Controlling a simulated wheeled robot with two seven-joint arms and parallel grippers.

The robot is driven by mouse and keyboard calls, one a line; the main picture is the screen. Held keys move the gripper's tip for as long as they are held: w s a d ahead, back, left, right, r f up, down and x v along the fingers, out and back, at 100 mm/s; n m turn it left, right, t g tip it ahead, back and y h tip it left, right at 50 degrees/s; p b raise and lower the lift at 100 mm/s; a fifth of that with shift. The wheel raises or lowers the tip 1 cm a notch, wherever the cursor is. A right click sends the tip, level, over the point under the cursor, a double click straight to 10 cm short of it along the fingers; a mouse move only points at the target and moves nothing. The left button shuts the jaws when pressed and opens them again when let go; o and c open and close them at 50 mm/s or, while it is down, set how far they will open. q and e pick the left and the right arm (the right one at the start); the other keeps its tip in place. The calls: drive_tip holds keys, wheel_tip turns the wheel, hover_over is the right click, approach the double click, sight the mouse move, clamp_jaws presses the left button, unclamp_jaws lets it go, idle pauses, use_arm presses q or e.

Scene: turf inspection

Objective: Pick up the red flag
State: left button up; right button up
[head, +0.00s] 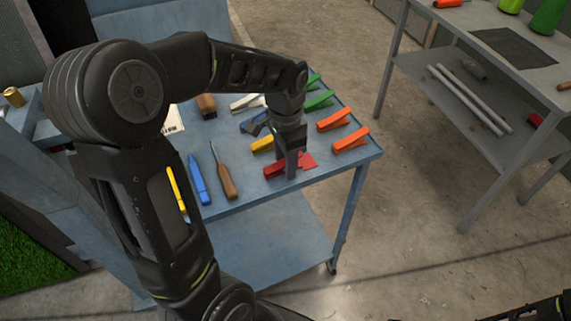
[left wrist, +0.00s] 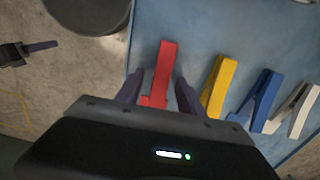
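The red flag (head: 275,171) lies on the blue table near its front edge. It also shows in the left wrist view (left wrist: 166,68), lying between the two fingers. My left gripper (head: 291,172) points down over it and hides its middle in the head view. In the left wrist view the fingers of my left gripper (left wrist: 158,92) are apart, one on each side of the red flag, with gaps visible. What seems to be my right gripper (left wrist: 40,47) shows at the left of the wrist view, away from the table; its opening is unclear.
A yellow flag (left wrist: 219,85) and a blue flag (left wrist: 265,98) lie beside the red one. Orange flags (head: 350,139) and green flags (head: 319,100) lie to the right and behind. A screwdriver (head: 223,175) lies left. A grey shelf table (head: 470,60) stands at right.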

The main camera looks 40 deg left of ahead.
use_arm(q)
clamp_jaws()
idle(0.4)
wheel_tip(320, 180, up, 10)
idle(0.5)
drive_tip(key=shift+s, duration=0.1)
idle(0.5)
